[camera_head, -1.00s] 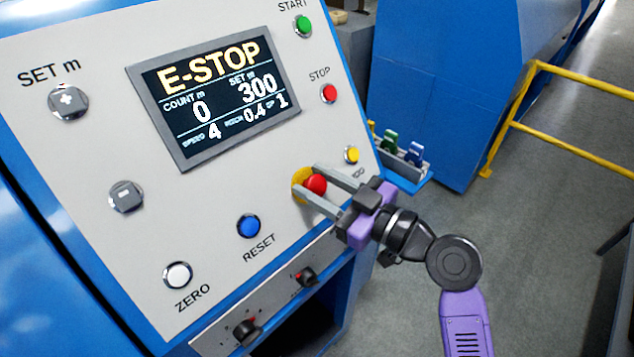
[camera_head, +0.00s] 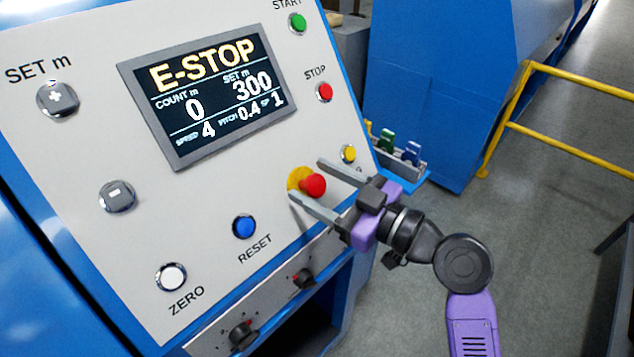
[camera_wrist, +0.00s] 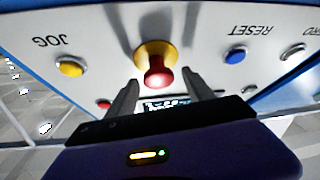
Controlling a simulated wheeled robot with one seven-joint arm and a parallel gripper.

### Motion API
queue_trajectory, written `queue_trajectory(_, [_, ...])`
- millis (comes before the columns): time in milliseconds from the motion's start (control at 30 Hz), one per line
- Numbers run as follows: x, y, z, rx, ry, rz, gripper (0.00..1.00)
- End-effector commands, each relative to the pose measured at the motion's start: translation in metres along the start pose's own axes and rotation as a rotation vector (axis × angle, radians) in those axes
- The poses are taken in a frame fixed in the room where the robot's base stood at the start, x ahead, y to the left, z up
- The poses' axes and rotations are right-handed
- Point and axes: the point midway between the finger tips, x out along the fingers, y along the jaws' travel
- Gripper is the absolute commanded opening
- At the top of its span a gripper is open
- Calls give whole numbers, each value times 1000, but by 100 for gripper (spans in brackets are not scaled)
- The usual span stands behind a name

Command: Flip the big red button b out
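The big red button (camera_head: 314,185) sticks out from its yellow base (camera_head: 297,178) on the lower right of the sloped grey panel. My gripper (camera_head: 306,180) is open, with one finger above and one below the button in the head view, and a visible gap to it. In the wrist view the red button (camera_wrist: 158,75) stands on its yellow base (camera_wrist: 155,52) between the spread fingers (camera_wrist: 160,88), touching neither. The display (camera_head: 210,92) reads E-STOP, count 0, set 300.
A yellow button (camera_head: 348,153), a red STOP button (camera_head: 325,91) and a blue RESET button (camera_head: 244,227) sit around it. Black knobs (camera_head: 243,335) are on a lower strip. A small rack (camera_head: 405,160) with green and blue pieces stands right of the panel.

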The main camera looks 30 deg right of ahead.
Motion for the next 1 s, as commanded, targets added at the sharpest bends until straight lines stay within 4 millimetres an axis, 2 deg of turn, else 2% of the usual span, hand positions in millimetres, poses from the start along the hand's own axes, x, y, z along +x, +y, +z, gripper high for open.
queue_trajectory(267, [-2, 0, 1, 0, 0, 0, 61])
queue_trajectory(367, [-13, 0, 3, 1, 0, 2, 61])
queue_trajectory(700, [-65, 0, 3, 0, 0, 2, 61])
queue_trajectory(833, [-76, 0, 1, 0, 1, 1, 61])
queue_trajectory(1000, [-79, 0, 0, 0, 0, 0, 61])
